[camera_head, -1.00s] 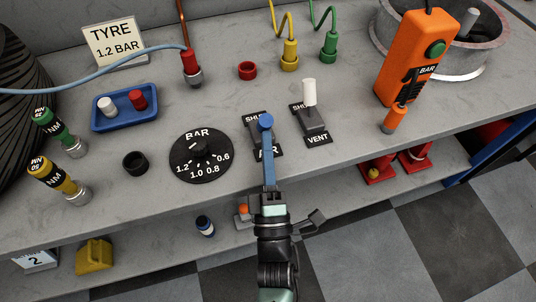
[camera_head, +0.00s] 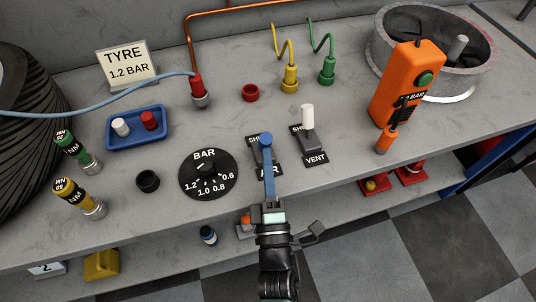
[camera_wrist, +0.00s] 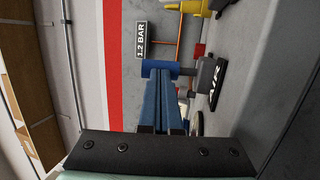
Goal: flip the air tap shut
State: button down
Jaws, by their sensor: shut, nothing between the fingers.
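The air tap is a grey block with a blue lever (camera_head: 266,139) on a black plate marked SHUT at the far end and AIR (camera_head: 270,170) at the near end. The lever also shows in the wrist view (camera_wrist: 160,66), sticking out from its block beside the AIR plate. My gripper (camera_head: 268,165) is shut and empty, with long blue fingers that reach the tap from the near side. In the wrist view the fingertips (camera_wrist: 164,80) are right at the lever; I cannot tell if they touch. The fingers partly hide the block and plate.
The vent tap with a white lever (camera_head: 307,116) stands close on the right. A black BAR dial (camera_head: 208,174) lies close on the left. An orange handset (camera_head: 405,85) stands farther right. A blue tray (camera_head: 136,140) and a red ring (camera_head: 250,92) lie farther left and behind.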

aim_at(262, 145)
jog(key=r+g+p, duration=0.1)
jog(key=p, duration=0.1)
jog(key=w+r+p, duration=0.1)
jog(key=p, duration=0.2)
jog(key=shift+a+n+g, duration=0.2)
jog(key=shift+n+g, duration=0.1)
jog(key=shift+g, duration=0.1)
jog(key=w+g+p, duration=0.1)
jog(key=g+p, duration=0.1)
jog(key=p, duration=0.2)
jog(key=shift+a, duration=0.15)
jog(key=shift+w+r+p, duration=0.1)
jog(key=shift+w+p, duration=0.05)
jog(key=shift+p, duration=0.2)
jog(key=shift+w+a+r+p, duration=0.1)
jog(key=shift+w+a+p, duration=0.1)
jog(key=shift+w+p, duration=0.15)
